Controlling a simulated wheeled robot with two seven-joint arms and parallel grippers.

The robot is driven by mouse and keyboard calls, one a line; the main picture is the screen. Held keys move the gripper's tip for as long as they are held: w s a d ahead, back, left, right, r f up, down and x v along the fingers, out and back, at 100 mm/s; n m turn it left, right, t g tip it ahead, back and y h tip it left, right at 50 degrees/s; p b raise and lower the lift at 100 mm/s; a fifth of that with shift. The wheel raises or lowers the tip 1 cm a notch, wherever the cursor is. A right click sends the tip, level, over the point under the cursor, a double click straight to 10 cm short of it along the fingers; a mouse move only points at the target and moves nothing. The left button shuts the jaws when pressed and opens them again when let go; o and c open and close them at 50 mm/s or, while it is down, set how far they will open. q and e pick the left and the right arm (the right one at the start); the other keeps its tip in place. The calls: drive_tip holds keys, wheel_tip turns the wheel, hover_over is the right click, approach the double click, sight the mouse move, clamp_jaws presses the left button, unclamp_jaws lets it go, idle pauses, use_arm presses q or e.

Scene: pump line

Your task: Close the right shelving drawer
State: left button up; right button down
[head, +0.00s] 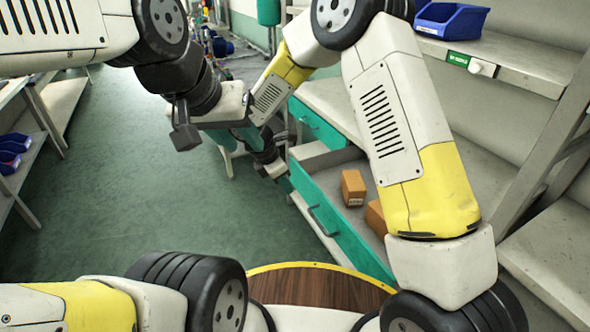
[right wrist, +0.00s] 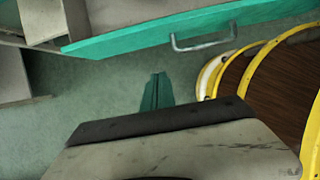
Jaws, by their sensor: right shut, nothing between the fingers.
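The pulled-out drawer at the right shelving has a green front (head: 340,232) with a metal handle (head: 323,222). Its inside shows, with two brown boxes (head: 353,188) in it. In the right wrist view the green front (right wrist: 130,36) and handle (right wrist: 204,40) lie near the top. My right gripper (right wrist: 157,82) is shut and empty, below and left of the handle there, apart from it. In the head view my right gripper (head: 285,184) is near the drawer's far outer corner. My left gripper (head: 240,135) is left of it; its fingers are partly hidden and their opening is unclear.
Another green-fronted drawer (head: 318,124) lies farther along the shelving. A blue bin (head: 450,20) stands on the upper shelf (head: 520,62). Blue bins (head: 12,148) sit on the left shelving. The green floor (head: 130,220) between is clear.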

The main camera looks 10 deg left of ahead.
sight(312, 204)
drive_tip(key=shift+w+d+f, duration=0.6)
drive_tip(key=shift+d+f, duration=0.35)
drive_tip(key=shift+f, duration=0.2)
drive_tip(key=shift+w+d+f, duration=0.6)
drive_tip(key=shift+d+f, duration=0.35)
drive_tip(key=shift+f, duration=0.15)
drive_tip(key=shift+w+d+f, duration=0.6)
drive_tip(key=shift+d+f, duration=0.35)
drive_tip(key=shift+f, duration=0.2)
drive_tip(key=shift+d, duration=0.15)
